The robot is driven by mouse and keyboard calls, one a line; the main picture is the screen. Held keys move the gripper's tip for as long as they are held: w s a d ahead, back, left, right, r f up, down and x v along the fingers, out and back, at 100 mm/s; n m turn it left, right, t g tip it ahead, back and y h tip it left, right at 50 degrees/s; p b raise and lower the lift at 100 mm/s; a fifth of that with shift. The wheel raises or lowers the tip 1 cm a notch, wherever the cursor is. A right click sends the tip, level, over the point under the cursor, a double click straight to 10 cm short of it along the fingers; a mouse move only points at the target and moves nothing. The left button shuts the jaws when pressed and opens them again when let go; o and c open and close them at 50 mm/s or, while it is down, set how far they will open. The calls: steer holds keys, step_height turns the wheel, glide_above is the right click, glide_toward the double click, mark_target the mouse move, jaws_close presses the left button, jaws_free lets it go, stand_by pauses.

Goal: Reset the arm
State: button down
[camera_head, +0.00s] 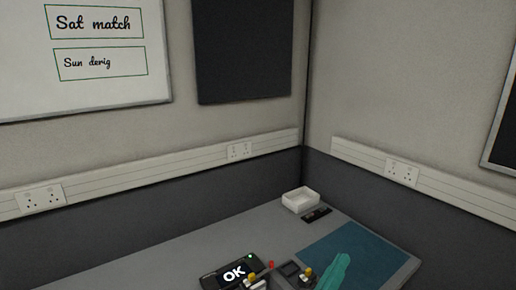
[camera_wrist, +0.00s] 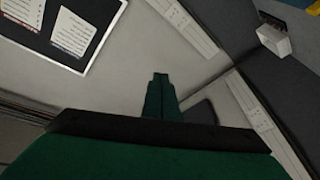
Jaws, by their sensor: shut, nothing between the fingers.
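My gripper (camera_wrist: 160,78) shows in the wrist view as two dark green fingers side by side. The fingers are shut with nothing between them. They point toward the wall and hold clear of the bench in that view.
A grey bench (camera_head: 180,254) fills the corner. On it are a white box (camera_head: 300,200), a black device reading "OK" (camera_head: 234,273), a blue mat (camera_head: 352,248) and a teal shape (camera_head: 337,272) I cannot identify. The white box also shows in the wrist view (camera_wrist: 274,41). A whiteboard (camera_head: 100,95) hangs left.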

steer(key=s+a+f+n+t+y, duration=0.1)
steer(key=s+a+f+n+y, duration=0.4)
steer(key=f, duration=0.5)
steer(key=s+a+f+n+t+y, duration=0.25)
steer(key=s+a+f+y, duration=0.35)
steer(key=f, duration=0.5)
steer(key=s+a+f+m+g+y, duration=0.1)
steer(key=s+a+f+m+g, duration=0.1)
steer(key=s, duration=1)
steer(key=s+a+f+m+g+y, duration=0.1)
steer(key=s+a+f+m, duration=0.3)
steer(key=s, duration=0.8)
steer(key=shift+s+a+f+g, duration=0.15)
steer(key=shift+a+f+g, duration=0.2)
steer(key=shift+a+f, duration=0.5)
steer(key=shift+d+f, duration=0.1)
